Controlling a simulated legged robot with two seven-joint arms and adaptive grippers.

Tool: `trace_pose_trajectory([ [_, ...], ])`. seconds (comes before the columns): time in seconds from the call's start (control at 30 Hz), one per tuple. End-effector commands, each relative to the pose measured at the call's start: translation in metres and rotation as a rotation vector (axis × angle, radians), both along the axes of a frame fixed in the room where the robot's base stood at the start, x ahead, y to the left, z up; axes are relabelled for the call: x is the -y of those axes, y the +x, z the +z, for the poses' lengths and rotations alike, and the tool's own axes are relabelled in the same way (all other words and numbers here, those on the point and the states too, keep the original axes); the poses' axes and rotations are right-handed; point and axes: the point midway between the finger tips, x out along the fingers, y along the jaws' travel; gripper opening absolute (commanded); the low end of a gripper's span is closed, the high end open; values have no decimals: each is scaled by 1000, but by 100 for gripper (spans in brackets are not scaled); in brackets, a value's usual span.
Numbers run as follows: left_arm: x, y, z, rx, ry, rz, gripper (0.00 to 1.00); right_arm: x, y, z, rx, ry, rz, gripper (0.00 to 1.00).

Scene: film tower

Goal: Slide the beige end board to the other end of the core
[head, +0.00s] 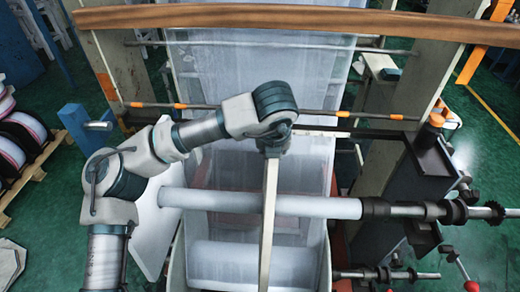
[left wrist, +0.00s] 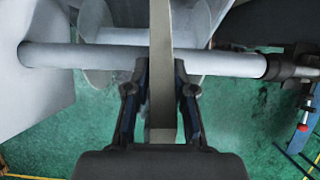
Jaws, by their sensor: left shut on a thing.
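The beige end board (head: 267,230) stands edge-on around the white core (head: 320,206), a little right of the middle of the core's bare length. In the left wrist view the board (left wrist: 161,115) runs upright through the middle, with core (left wrist: 90,57) showing on both sides. My left gripper (left wrist: 160,80) is shut on the board's edge, one finger on each side. In the head view my left wrist (head: 275,135) is above the board's top; the fingers are mostly hidden there. My right gripper is not in view.
A white end board (head: 155,228) stands at the core's left end. A dark chuck and shaft (head: 430,209) hold the right end. A white film roll (head: 250,255) lies below the core. An orange-brown beam (head: 300,20) crosses the top.

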Motion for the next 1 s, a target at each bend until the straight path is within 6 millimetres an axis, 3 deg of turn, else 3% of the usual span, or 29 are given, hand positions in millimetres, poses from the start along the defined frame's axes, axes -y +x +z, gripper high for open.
trace_pose_trajectory([
  [0.8,75,-7,-4,-10,0,-5,0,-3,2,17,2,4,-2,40],
  [1.0,86,-8,-5,-10,0,-5,0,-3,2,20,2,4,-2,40],
])
